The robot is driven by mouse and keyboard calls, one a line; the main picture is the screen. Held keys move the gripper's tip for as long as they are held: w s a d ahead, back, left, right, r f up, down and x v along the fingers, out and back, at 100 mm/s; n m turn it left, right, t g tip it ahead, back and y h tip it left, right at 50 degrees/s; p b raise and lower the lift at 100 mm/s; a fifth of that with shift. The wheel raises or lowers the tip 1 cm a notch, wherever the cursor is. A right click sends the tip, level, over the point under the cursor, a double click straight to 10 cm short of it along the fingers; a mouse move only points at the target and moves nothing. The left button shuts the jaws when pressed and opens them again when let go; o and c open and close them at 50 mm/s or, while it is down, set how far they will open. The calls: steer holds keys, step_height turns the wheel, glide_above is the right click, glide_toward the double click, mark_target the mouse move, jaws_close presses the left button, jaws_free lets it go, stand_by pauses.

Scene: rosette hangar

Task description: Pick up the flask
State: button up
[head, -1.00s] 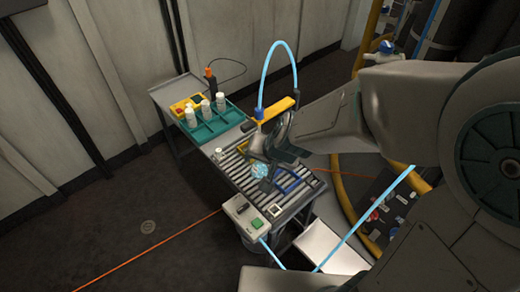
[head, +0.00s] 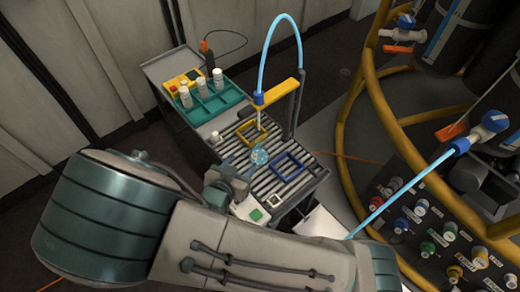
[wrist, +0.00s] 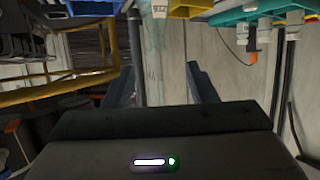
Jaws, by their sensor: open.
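The flask (head: 260,155) is a small clear, pale-blue vessel on the roller-topped table (head: 312,183), between a yellow frame and a blue frame. My gripper (head: 232,178) is just to its lower left in the head view, partly hidden behind my own arm. In the wrist view my open gripper (wrist: 163,82) has its two dark fingers apart, with nothing clasped. A clear upright shape, likely the flask (wrist: 156,50), shows beyond and between the fingertips, with a small label at the top edge. I cannot tell the exact gap.
The yellow frame (head: 249,134), blue frame (head: 287,166) and a small white jar (head: 215,138) are close to the flask. A yellow spout arm (head: 278,92) with a blue hose stands behind. A teal tray (head: 232,98) holds white bottles. A hose-fed panel (head: 440,225) is at right.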

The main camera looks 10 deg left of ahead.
mark_target(257, 145)
steer(key=b+x, duration=0.1)
steer(key=x, duration=0.6)
steer(key=shift+w+d+f, duration=0.1)
steer(key=shift+w+f, duration=0.05)
steer(key=shift+w, duration=0.2)
steer(key=shift+d+x, duration=0.1)
steer(key=shift+x, duration=1.35)
steer(key=shift+d+x, duration=0.15)
steer(key=shift+x, duration=1.3)
jaws_close()
